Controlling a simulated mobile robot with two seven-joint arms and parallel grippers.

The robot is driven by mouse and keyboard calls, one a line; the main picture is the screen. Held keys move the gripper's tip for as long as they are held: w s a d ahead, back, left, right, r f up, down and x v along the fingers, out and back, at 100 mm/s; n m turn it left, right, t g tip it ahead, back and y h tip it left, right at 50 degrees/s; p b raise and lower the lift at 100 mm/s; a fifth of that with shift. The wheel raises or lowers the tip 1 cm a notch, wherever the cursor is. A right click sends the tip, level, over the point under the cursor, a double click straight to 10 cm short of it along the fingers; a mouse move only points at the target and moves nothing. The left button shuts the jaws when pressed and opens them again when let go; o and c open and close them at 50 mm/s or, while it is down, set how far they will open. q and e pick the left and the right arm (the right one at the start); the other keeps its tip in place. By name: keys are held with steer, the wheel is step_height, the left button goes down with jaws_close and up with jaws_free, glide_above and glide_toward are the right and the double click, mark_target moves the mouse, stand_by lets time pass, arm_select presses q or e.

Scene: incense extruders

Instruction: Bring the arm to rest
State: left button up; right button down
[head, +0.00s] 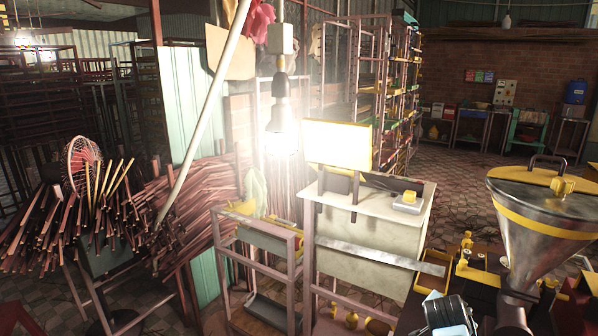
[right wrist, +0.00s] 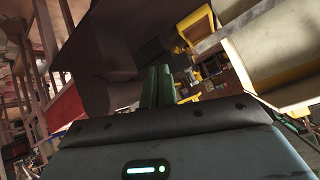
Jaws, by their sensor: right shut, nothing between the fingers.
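My right gripper (right wrist: 160,72) shows in the right wrist view as two green fingers side by side. They are shut with nothing between them, in front of a large dark shape that I cannot make out. In the head view I cannot make out either gripper. A dark rounded part with a pale blue piece shows at the bottom edge, right of the middle; it may be part of my arm. My left gripper is not in view.
A metal hopper (head: 545,225) with a yellow rim stands at right. A pale boxy machine (head: 365,250) stands in the middle beside a pink frame (head: 262,268). Bundles of incense sticks (head: 95,215) are at left. Tiled floor (head: 465,180) is open toward the back right.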

steer(key=s+a+f+n+t+y, duration=0.15)
steer(key=s+a+f+n, duration=0.25)
steer(key=s+f, duration=0.45)
steer(key=s+a+f+n+y, duration=0.3)
steer(key=s+a+f+n, duration=0.15)
steer(key=s+f, duration=0.45)
steer(key=s+a+n+y, duration=0.2)
steer(key=s+a, duration=0.2)
steer(key=s, duration=0.6)
steer(key=s+a+f+n+y, duration=0.1)
steer(key=s+a+n, duration=0.2)
steer(key=s, duration=0.7)
steer(key=shift+s+a+f+y, duration=0.15)
steer(key=shift+s+a+y, duration=0.15)
steer(key=shift+a, duration=0.3)
